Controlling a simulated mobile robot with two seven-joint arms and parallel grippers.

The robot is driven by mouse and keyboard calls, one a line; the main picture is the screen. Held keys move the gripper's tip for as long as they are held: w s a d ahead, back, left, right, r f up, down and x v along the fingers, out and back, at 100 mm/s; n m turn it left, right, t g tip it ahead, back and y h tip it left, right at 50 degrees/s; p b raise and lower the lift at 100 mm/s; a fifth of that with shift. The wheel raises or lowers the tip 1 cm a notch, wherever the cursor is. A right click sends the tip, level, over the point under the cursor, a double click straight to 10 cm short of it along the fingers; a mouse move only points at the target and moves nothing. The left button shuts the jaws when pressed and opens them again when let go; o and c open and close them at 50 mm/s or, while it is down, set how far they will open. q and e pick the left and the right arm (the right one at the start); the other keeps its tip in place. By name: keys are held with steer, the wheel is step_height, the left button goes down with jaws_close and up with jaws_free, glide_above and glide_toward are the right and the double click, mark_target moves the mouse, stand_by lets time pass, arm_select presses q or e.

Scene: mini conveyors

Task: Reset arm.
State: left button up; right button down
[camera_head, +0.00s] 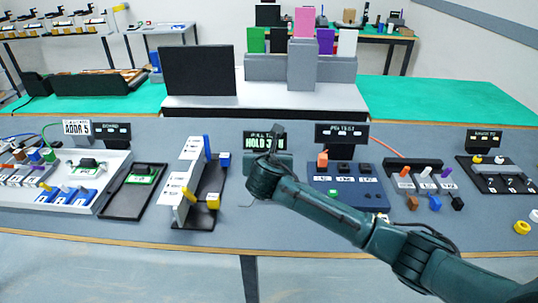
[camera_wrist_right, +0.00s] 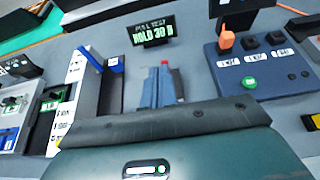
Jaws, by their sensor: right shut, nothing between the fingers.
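My right arm reaches in from the lower right in the head view. Its gripper (camera_head: 272,148) is over the middle of the grey bench, just in front of the pull-test sign (camera_head: 264,140). The gripper is shut and empty, and its tips are small and hard to make out. In the right wrist view the dark wrist housing fills the bottom. Beyond it stands a narrow grey-blue shape with a small red tip, below the sign (camera_wrist_right: 153,30). The hand partly hides a grey block (camera_head: 283,163) beside it. My left gripper is not in view.
Left of the hand stands a white upright panel (camera_head: 190,165) with blue and yellow parts. Right of it is a blue switch box (camera_head: 345,187) with an orange rocker and a green button. A white tray (camera_head: 118,162) sits at far left. The front bench strip is mostly clear.

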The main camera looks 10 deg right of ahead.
steer(key=shift+s+r, duration=0.2)
steer(key=shift+r, duration=0.25)
steer(key=shift+f, duration=0.1)
steer(key=s+a+f+m+g+y, duration=0.1)
steer(key=s+a+f+m+y, duration=0.2)
steer(key=s+f+m, duration=0.4)
steer(key=s+a+f+m+g+y, duration=0.25)
steer(key=s+f+m, duration=0.25)
steer(key=s+f, duration=0.35)
steer(key=s+d+f+m, duration=0.3)
steer(key=s+m, duration=0.6)
steer(key=s+d+f+m, duration=0.3)
steer(key=s+f+m, duration=0.1)
steer(key=s+m, duration=0.4)
steer(key=shift+s+d+m+t+y, duration=0.35)
steer(key=shift+s+d+m+t, duration=0.05)
steer(key=shift+m+t, duration=0.1)
steer(key=shift+f, duration=0.1)
steer(key=shift+d, duration=0.1)
stand_by(0.6)
